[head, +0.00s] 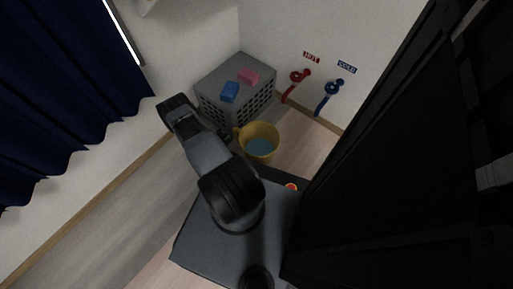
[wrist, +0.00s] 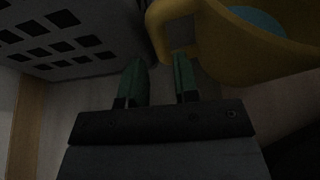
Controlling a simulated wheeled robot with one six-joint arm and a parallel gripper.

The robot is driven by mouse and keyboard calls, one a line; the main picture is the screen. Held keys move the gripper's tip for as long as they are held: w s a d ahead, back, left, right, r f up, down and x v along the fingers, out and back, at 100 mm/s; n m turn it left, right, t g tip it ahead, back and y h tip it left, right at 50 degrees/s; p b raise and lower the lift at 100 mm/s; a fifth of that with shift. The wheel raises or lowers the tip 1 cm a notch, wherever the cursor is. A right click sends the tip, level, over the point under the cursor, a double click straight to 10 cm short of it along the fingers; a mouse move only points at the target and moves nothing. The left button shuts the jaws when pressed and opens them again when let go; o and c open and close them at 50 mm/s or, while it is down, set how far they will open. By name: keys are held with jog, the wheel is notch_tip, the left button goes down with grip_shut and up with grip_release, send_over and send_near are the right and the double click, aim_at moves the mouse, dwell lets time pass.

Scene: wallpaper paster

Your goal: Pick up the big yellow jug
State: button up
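The big yellow jug (head: 262,131) stands on the floor beyond my base, with light blue inside it. Its handle faces left, toward my gripper. In the wrist view the jug (wrist: 255,55) fills the upper right, and its handle (wrist: 157,28) hangs down ahead of the fingers. My gripper (wrist: 160,80) shows two green fingers spread apart with nothing clasped between them. The handle's lower part is just beyond the gap between the fingertips; whether it touches them I cannot tell. In the head view the fingers are not clear beside the jug.
Red (head: 297,80) and blue (head: 332,90) taps are on the wall. A dark blue curtain (head: 65,70) hangs left. Floor at left is clear.

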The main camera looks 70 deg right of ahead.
jog(key=b+x, duration=0.3)
jog(key=x, duration=0.3)
jog(key=shift+d, duration=0.15)
grip_shut()
dwell(0.4)
